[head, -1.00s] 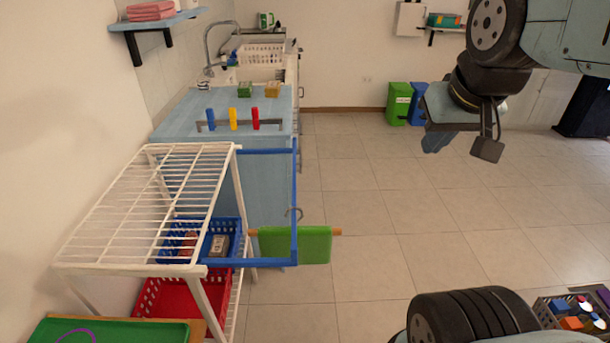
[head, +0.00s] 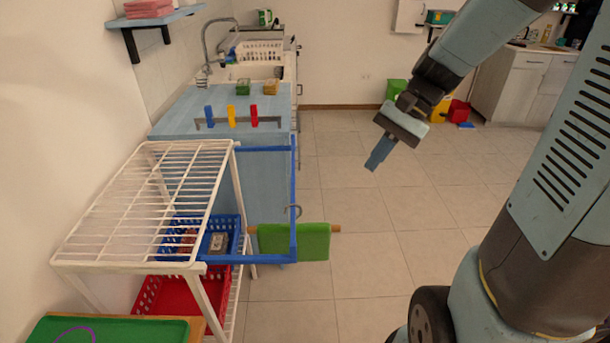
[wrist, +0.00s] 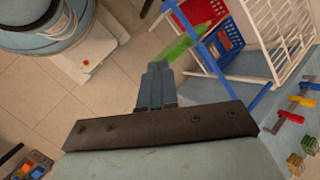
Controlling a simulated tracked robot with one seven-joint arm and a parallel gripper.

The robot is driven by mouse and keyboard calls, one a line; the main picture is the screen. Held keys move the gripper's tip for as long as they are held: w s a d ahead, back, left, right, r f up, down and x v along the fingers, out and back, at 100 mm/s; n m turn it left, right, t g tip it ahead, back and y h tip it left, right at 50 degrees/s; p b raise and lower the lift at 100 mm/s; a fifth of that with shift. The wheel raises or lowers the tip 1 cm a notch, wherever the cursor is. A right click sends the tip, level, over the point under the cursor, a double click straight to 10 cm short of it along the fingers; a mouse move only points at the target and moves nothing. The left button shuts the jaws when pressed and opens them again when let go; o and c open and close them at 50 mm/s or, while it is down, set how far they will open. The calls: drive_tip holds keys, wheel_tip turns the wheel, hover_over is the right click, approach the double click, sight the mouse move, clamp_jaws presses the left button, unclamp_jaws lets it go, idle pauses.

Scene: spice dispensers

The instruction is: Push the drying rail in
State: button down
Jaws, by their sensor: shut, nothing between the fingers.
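The drying rail (head: 294,195) is a blue frame that sticks out to the right from the white wire rack (head: 150,195). A green cloth (head: 315,242) hangs on a wooden bar at its front end. In the wrist view the blue rail (wrist: 262,97) and the green cloth (wrist: 182,45) lie beyond the fingers, towards the upper right. My gripper (head: 373,166) is shut and empty, pointing down over the open floor to the right of the rail and clearly apart from it. In the wrist view its fingers (wrist: 157,72) are together.
A blue basket (head: 228,222) and a red basket (head: 150,297) stand inside the rack. A blue counter (head: 185,120) with red, yellow and blue dispensers (head: 232,117) is behind it. The tiled floor (head: 375,260) between the rail and my arm is clear.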

drive_tip(key=w+d+f+m+t+y, duration=0.1)
drive_tip(key=w+f+m+t+y, duration=0.2)
drive_tip(key=w+f+m+y, duration=1.2)
drive_tip(key=n+h, duration=0.2)
drive_tip(key=h, duration=0.1)
approach(293, 183)
drive_tip(key=w+a, duration=0.2)
drive_tip(key=a, duration=0.4)
drive_tip(key=shift+w+f, duration=0.25)
drive_tip(key=shift+w, duration=0.1)
drive_tip(key=shift+w+a, duration=0.1)
drive_tip(key=shift+a, duration=0.1)
